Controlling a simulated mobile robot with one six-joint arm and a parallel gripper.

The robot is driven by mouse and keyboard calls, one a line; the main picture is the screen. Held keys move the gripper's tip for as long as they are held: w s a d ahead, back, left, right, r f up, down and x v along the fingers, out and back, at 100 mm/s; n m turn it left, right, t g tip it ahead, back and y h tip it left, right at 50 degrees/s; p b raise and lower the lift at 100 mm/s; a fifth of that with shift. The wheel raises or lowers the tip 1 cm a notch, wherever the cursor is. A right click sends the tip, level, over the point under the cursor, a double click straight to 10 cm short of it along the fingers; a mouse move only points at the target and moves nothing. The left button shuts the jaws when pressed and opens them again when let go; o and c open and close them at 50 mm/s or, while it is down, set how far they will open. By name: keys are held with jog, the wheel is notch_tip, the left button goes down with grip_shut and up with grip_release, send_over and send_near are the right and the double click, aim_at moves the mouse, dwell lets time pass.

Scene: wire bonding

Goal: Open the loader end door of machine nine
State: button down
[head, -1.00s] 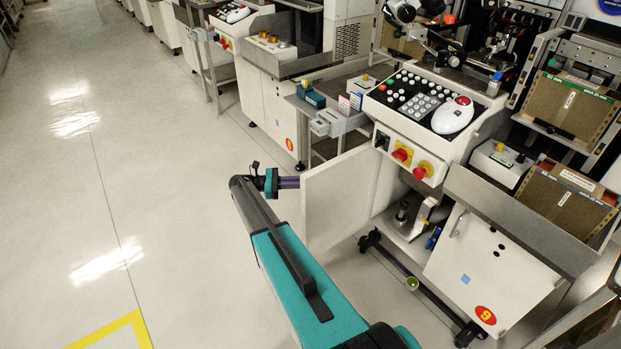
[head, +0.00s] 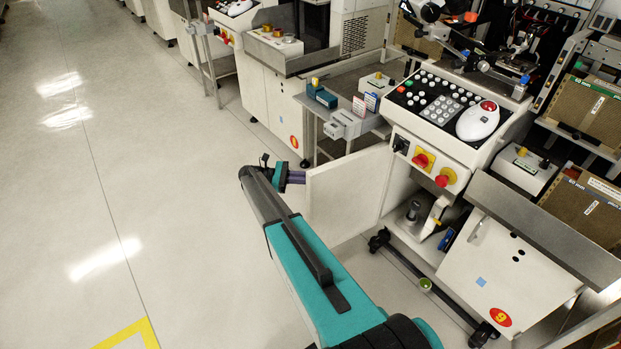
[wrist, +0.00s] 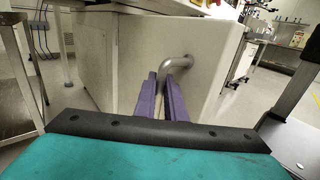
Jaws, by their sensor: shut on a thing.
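Machine nine (head: 455,150) is a white cabinet with a sloped keypad panel. A white door (head: 345,190) stands swung out from the cabinet's left side, with the cabinet's lower interior exposed beside it. My gripper (head: 294,178) is at the door's outer face near its free edge. In the wrist view, my gripper's purple fingers (wrist: 166,85) are shut on the bent metal handle (wrist: 180,62) of the white door panel (wrist: 205,85). The handle is hidden behind the door in the head view.
A second white panel (head: 500,265) with a handle and a red "9" label (head: 500,317) hangs tilted at the machine's right. A caster (head: 378,240) and low rail are below. Another machine (head: 270,110) stands behind. The floor (head: 120,200) at left is clear.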

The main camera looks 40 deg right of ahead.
jog(key=shift+d, duration=0.25)
jog(key=c, duration=1.8)
grip_release()
jog(key=shift+a, duration=0.3)
